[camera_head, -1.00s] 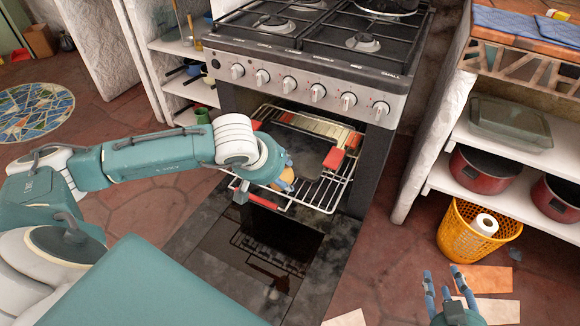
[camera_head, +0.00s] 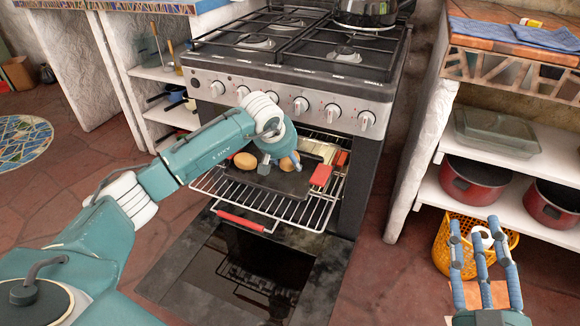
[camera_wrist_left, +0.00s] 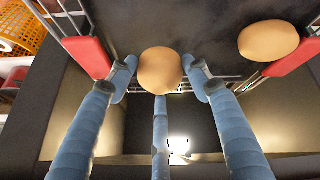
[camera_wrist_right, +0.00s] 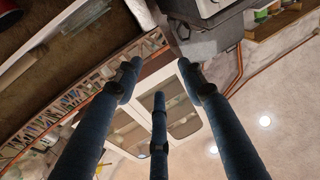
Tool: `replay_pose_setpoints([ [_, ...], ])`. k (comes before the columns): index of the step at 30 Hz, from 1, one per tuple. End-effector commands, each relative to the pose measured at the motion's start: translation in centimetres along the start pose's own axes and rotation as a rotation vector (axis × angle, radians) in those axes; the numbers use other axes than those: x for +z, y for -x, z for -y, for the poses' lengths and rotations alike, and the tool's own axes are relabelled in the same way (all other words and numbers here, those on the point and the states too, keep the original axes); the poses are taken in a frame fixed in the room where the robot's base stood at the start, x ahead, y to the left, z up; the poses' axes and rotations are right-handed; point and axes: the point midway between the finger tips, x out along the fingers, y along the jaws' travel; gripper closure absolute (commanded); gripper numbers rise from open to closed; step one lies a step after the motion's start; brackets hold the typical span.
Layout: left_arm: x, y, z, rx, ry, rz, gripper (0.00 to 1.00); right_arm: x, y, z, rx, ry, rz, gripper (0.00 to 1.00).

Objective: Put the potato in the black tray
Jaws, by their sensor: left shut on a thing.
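A brown potato (camera_head: 289,162) sits between the fingers of my left gripper (camera_head: 278,161), over the black tray (camera_head: 292,184) on the pulled-out oven rack. In the left wrist view, the fingers are shut on this potato (camera_wrist_left: 160,70), with the tray's dark surface (camera_wrist_left: 205,25) behind it. I cannot tell whether the potato touches the tray. A second potato (camera_head: 245,161) lies on the tray to the left; it also shows in the left wrist view (camera_wrist_left: 268,40). My right gripper (camera_head: 482,228) is open and empty, its fingers pointing up.
The wire rack (camera_head: 225,190) has red grips (camera_head: 320,175) near the tray. The oven door (camera_head: 250,270) hangs open below. The stove (camera_head: 290,75) stands above. An orange basket (camera_head: 440,245) and a shelf with red pots (camera_head: 475,175) are on the right.

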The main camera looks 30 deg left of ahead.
Motion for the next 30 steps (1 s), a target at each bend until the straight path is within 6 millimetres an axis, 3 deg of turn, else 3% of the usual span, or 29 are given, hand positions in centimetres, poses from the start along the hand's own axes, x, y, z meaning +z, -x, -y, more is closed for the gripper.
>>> replay_pose_setpoints([
  [5,-0.9,-0.8,-0.6,0.000,-0.001,0.001,0.85,-1.5,0.0,0.2,-0.004,-0.002,-0.070,0.60],
  [18,0.7,-3.6,0.3,0.001,-0.001,0.001,0.85,-8.0,1.2,0.9,-0.019,-0.013,-0.366,0.60],
  [29,0.7,-3.7,0.4,0.000,-0.001,0.000,0.85,-8.4,1.4,0.9,-0.020,-0.014,-0.386,0.60],
  [30,0.7,-3.7,0.4,-0.001,-0.001,0.001,0.45,-8.5,1.4,0.9,-0.020,-0.013,-0.389,0.60],
])
